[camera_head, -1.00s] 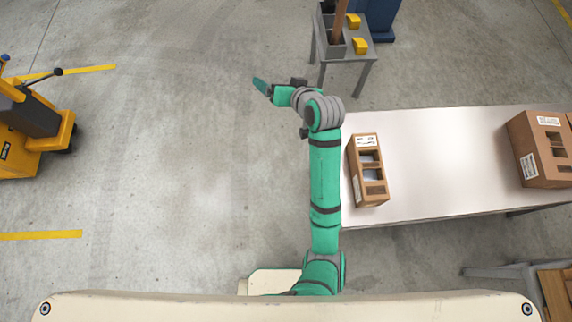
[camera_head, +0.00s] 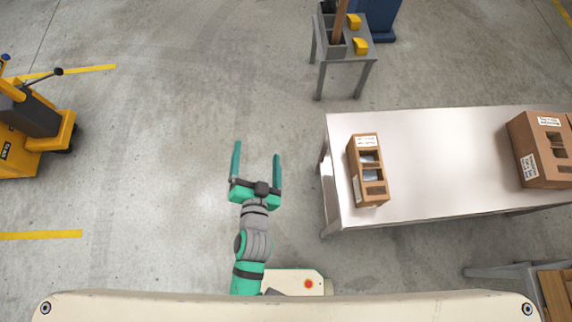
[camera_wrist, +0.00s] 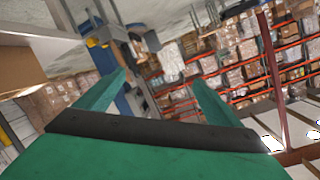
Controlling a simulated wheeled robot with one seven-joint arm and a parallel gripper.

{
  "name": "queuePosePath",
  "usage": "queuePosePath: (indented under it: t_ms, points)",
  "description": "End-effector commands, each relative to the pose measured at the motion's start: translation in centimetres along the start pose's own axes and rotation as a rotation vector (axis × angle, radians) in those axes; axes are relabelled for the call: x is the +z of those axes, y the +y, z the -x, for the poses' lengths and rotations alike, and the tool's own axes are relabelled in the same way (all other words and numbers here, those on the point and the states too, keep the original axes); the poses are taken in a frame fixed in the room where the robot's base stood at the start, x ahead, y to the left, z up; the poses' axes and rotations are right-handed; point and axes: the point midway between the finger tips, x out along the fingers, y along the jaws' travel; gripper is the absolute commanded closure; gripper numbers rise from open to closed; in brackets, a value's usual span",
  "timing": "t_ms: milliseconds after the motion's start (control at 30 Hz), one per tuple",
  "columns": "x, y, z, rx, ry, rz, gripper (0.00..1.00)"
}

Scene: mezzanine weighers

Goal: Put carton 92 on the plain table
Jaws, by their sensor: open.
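A narrow brown carton (camera_head: 368,170) with cut-out windows and white labels stands near the left end of a plain light table (camera_head: 440,180). A larger brown carton (camera_head: 541,148) with labels stands at the table's right, partly cut by the picture edge. The carton numbers are too small to read. My gripper (camera_head: 257,152) is open and empty over the floor, left of the table and apart from it, its fingers pointing up the picture. In the wrist view its two green fingers (camera_wrist: 160,85) are spread with nothing between them.
A small grey stand (camera_head: 345,55) with yellow blocks and dark bins is at the top. A yellow and grey machine (camera_head: 35,125) is at the left. Another grey frame with wood (camera_head: 520,275) is at bottom right.

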Motion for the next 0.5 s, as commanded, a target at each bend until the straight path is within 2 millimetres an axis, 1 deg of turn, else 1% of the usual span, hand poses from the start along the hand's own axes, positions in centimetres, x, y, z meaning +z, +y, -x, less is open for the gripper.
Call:
queuePosePath:
  t_ms: [33,167,200,267,300,400,500]
  points:
    - [0.9,0.9,2.3,0.020,-0.007,0.029,0.13]
    - [1.6,3.3,7.4,0.062,0.000,0.131,0.13]
    - [1.6,4.0,9.0,0.071,0.000,0.168,0.13]
    - [1.3,4.9,11.4,0.078,0.002,0.228,0.13]
    - [1.1,5.5,12.9,0.080,0.002,0.270,0.13]
    - [0.2,6.6,16.2,0.072,0.005,0.374,0.13]
    - [-0.9,7.3,18.6,0.054,0.008,0.462,0.13]
